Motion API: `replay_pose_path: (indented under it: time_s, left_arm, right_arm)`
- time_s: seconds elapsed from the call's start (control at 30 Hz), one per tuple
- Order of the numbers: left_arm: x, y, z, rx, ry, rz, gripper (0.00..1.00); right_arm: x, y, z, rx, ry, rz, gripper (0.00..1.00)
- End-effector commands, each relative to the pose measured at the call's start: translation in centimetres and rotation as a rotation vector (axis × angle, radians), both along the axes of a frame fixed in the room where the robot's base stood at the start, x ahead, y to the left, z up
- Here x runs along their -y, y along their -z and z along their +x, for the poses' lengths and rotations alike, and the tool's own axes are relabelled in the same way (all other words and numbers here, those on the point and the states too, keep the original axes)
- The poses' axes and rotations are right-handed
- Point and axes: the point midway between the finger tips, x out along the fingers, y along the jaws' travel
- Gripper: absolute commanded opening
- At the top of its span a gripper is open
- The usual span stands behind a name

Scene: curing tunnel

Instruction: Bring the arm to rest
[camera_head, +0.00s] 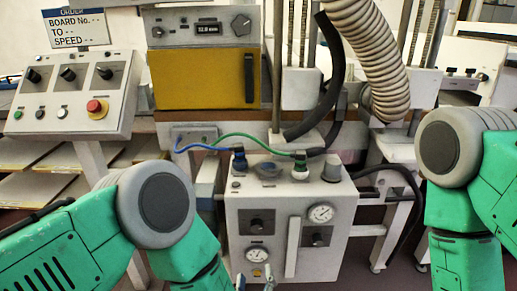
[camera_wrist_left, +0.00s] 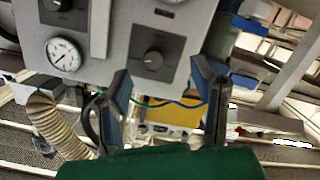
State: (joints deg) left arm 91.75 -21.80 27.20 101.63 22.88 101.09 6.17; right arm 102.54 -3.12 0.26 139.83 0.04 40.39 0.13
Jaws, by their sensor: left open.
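My left gripper (camera_wrist_left: 162,80) shows in the left wrist view with its two fingers spread apart and nothing between them. Behind the fingers is the white control box (camera_wrist_left: 120,68) with dials and a gauge, seen upside down; I cannot tell whether the fingers touch it. In the head view my left arm (camera_head: 165,205) comes in from the left and bends down, and its gripper is mostly below the bottom edge. My right arm (camera_head: 450,150) is at the right, bent down; its gripper is outside the picture.
The white control box (camera_head: 338,205) with gauges and cables stands ahead between my arms. A yellow-fronted unit (camera_head: 200,78) sits behind it. A button panel (camera_head: 70,95) with a red emergency knob is at left. A ribbed hose (camera_head: 375,55) and a black cable (camera_head: 395,170) are at right.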

Motion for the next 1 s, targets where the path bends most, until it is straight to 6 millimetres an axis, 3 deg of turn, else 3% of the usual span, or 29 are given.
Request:
replay_pose_path:
  time_s: [0.13,0.23,0.4,0.5,0.6,0.7,1.0]
  left_arm:
    - [-6.9,5.6,-2.4,-0.301,0.15,0.165,0.52]
    - [-12.5,8.9,-6.6,-0.554,0.238,0.268,0.52]
    - [-20.9,11.0,-15.5,-0.944,0.324,0.372,0.52]
    - [-24.2,10.8,-20.3,-1.123,0.356,0.396,0.52]
    - [-26.2,10.2,-23.8,-1.247,0.374,0.402,0.52]
    - [-27.3,9.7,-25.8,-1.316,0.385,0.404,0.52]
    - [-27.6,9.5,-26.5,-1.341,0.39,0.403,0.52]
  right_arm:
    - [0.0,0.0,0.0,-0.001,0.0,0.0,0.61]
    - [0.0,0.0,0.0,-0.001,0.0,0.0,0.61]
    - [0.0,0.0,0.0,-0.001,0.0,0.0,0.61]
    - [0.0,0.0,0.0,-0.001,0.0,0.0,0.61]
    - [0.0,0.0,0.0,-0.001,0.0,0.0,0.61]
    - [0.0,0.0,0.0,-0.001,0.0,0.0,0.61]
    - [0.0,0.0,0.0,-0.001,0.0,0.0,0.61]
